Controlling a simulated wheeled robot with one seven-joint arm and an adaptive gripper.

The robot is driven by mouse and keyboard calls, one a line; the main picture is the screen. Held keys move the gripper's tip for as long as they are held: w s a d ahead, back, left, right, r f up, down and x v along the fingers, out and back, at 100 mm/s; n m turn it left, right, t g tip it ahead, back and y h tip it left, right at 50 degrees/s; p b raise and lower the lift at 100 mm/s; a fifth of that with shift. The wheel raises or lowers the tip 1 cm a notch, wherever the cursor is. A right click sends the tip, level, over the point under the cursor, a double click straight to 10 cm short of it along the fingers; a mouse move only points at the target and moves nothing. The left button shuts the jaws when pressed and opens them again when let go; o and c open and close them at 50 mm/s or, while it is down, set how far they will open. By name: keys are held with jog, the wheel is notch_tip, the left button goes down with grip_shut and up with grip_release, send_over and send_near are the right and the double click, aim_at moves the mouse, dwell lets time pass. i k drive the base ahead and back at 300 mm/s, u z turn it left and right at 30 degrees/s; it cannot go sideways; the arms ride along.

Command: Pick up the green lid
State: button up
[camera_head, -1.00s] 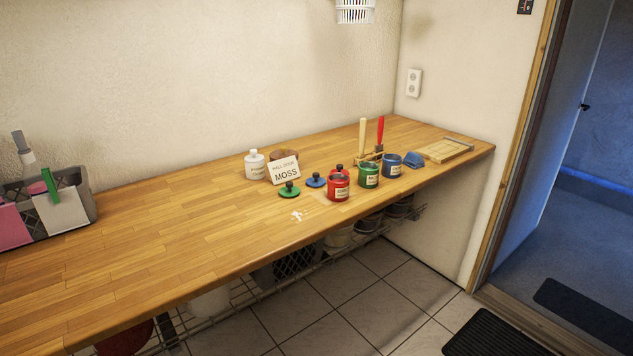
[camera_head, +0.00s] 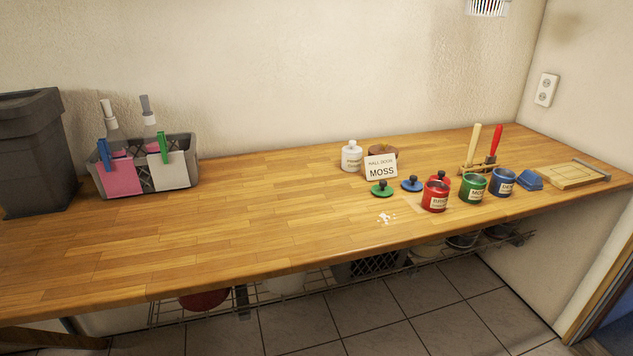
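The green lid (camera_head: 382,189) lies flat on the wooden workbench (camera_head: 240,220), with its dark knob upward. It is in front of a white card (camera_head: 381,168) reading "MOSS" and left of a blue lid (camera_head: 412,184). A green can (camera_head: 473,187) stands to the right, between a red can (camera_head: 435,196) and a blue can (camera_head: 503,182). A red lid (camera_head: 440,177) shows partly behind the red can. My gripper is not in view.
A white bottle (camera_head: 352,157) and a brown round item (camera_head: 383,152) stand behind the card. White spots (camera_head: 386,218) mark the bench before the lid. A grey caddy (camera_head: 148,167) and dark bin (camera_head: 36,150) stand left. The bench middle is clear.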

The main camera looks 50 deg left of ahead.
aim_at(381, 189)
jog(key=u, duration=1.5)
